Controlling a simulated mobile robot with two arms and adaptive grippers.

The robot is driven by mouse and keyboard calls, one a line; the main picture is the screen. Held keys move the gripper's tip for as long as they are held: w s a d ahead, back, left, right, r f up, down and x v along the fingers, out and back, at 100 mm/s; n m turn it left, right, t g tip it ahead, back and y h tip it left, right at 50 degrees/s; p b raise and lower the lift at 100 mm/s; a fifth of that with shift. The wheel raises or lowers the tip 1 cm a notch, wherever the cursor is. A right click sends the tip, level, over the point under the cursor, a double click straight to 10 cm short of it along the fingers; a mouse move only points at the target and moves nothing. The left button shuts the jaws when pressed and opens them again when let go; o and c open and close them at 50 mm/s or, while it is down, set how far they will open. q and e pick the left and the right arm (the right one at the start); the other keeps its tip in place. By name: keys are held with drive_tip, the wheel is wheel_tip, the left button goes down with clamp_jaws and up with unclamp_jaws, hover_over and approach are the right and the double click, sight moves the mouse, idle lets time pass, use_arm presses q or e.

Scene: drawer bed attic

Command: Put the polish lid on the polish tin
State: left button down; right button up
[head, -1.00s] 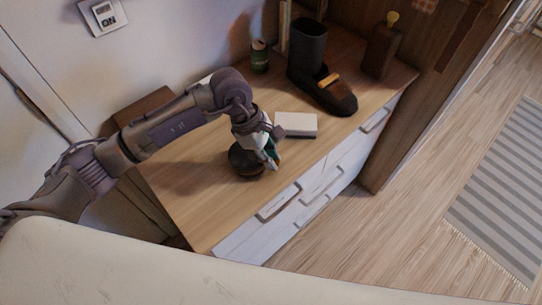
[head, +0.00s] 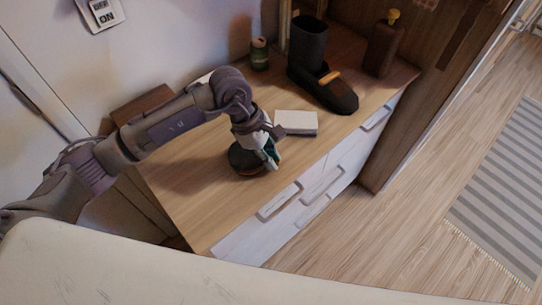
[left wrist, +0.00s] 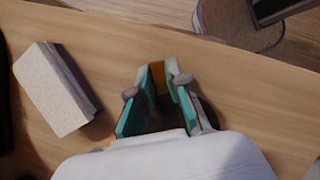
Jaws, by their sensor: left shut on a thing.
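A dark round disc with a brownish lower edge (head: 243,160) is on the dresser top in the head view, just left of my left gripper. It looks like the polish lid over the polish tin, but I cannot tell them apart or see whether they touch. My left gripper (head: 272,160) points down at its right side. In the left wrist view the teal fingers (left wrist: 158,88) are close around a dark and orange-brown piece, apparently the lid; the hand hides most of it. My right gripper is not in view.
A pale block with a dark base (head: 296,122) lies close behind the gripper. A black boot (head: 310,55), a brown bottle with a yellow top (head: 382,48) and a green tin (head: 259,54) stand farther back. The dresser top (head: 185,205) is clear at front left.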

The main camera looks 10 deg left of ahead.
use_arm(q)
drive_tip(key=c, duration=1.1)
unclamp_jaws()
drive_tip(key=shift+o, duration=0.2)
